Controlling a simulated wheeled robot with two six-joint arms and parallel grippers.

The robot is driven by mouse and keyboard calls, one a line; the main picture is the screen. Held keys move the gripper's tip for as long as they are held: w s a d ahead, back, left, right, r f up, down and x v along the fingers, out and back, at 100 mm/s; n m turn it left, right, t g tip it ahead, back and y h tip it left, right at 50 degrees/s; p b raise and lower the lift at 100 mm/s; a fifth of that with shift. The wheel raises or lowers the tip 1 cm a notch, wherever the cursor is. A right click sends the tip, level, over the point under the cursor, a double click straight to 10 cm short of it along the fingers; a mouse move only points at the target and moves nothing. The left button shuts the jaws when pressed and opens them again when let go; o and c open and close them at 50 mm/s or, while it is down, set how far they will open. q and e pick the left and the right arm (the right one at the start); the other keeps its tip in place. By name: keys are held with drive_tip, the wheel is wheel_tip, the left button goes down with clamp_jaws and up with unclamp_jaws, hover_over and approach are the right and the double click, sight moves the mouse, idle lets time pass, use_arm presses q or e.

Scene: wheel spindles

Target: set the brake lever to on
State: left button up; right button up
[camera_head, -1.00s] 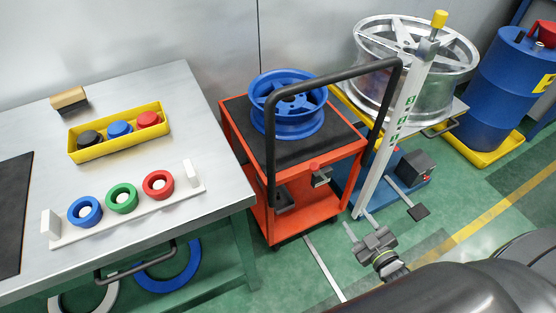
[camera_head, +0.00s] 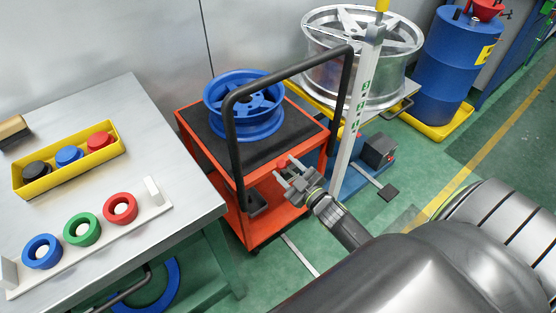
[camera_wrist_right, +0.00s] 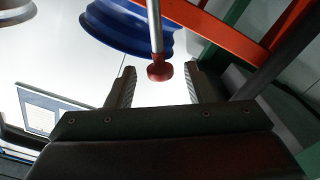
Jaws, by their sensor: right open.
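The brake lever (camera_wrist_right: 155,28) is a grey rod with a red knob (camera_wrist_right: 159,71), seen in the right wrist view between my right gripper's two fingers. In the head view, the red knob (camera_head: 283,161) shows at the front of the orange cart (camera_head: 283,215), below the black handle. My right gripper (camera_head: 284,170) is open at the cart's front, with its fingertips close to the knob. In the right wrist view, gaps show between the knob and both fingers (camera_wrist_right: 160,76). My left gripper is not in view.
A blue wheel (camera_head: 245,118) lies on the cart's top, under the black handle (camera_head: 236,150). A white post (camera_head: 352,120) stands just right of the cart, beside a silver wheel (camera_head: 370,90). A grey table (camera_head: 150,120) is on the left. Green floor is open at the right.

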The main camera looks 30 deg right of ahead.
drive_tip(key=shift+w+a, duration=0.2)
drive_tip(key=shift+w, duration=2)
clamp_jaws()
